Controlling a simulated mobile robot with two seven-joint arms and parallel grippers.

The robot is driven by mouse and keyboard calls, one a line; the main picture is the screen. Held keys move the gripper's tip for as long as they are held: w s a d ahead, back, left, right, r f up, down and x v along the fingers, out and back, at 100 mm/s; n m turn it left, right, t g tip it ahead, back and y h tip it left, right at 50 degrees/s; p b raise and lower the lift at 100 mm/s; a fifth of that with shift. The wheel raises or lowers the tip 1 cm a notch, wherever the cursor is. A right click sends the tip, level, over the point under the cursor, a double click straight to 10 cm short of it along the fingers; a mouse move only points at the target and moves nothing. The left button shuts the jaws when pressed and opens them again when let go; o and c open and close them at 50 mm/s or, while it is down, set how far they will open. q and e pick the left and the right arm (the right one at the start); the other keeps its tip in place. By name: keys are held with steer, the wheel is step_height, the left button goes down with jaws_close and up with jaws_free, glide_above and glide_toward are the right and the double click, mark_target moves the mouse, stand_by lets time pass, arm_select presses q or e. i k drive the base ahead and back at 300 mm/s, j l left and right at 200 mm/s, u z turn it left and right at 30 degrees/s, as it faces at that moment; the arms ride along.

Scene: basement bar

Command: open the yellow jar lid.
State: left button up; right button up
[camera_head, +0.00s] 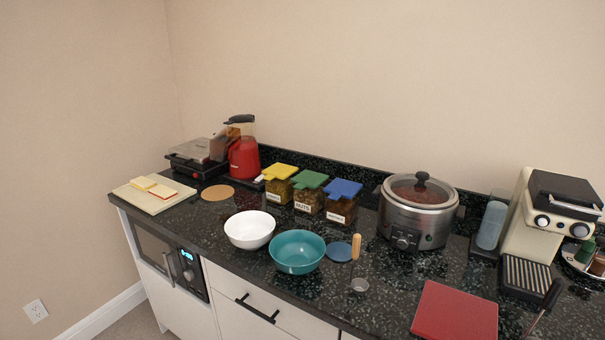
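The yellow jar lid (280,172) sits flat on a clear square jar (277,191), the leftmost of three jars near the back of the dark counter. The lid looks closed, with a tab pointing to the front left. A jar with a green lid (311,180) and a jar with a blue lid (344,189) stand to its right. Each jar has dark contents and a white label. Neither of my grippers shows in the head view.
A white bowl (249,230) and a teal bowl (298,252) stand in front of the jars. A red blender (244,157) is behind left, a slow cooker (419,210) right. A cutting board (153,196), red board (455,311) and coffee machine (545,220) also occupy the counter.

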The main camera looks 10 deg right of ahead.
mark_target(280, 171)
steer(key=i+j+z, duration=0.25)
steer(key=z, duration=0.15)
steer(key=i+j+z, duration=0.2)
steer(key=j+z, duration=0.25)
steer(key=i+j+z, duration=0.15)
steer(key=j, duration=0.15)
steer(key=j+z, duration=0.1)
steer(key=j, duration=0.15)
steer(key=i, duration=0.05)
